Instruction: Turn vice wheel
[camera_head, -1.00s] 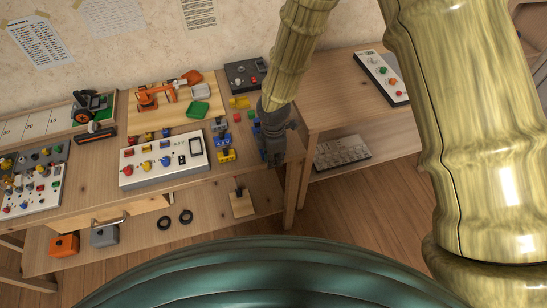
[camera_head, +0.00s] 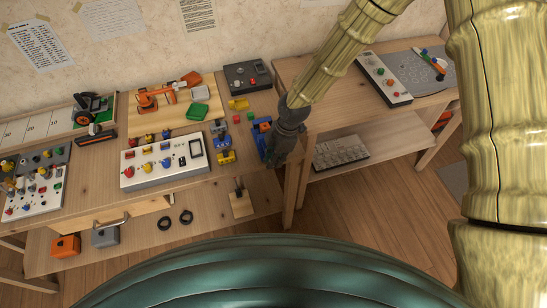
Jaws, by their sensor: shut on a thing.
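A blue vice (camera_head: 261,138) stands at the right front corner of the left workbench, partly covered by my gripper. My gripper (camera_head: 275,160) points down at the bench's front edge, just right of the vice's blue body. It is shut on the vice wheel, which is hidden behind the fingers. An orange part shows on top of the vice.
The right bench (camera_head: 325,90) holds a long button panel (camera_head: 384,78). A grey keyboard (camera_head: 341,152) lies on its lower shelf.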

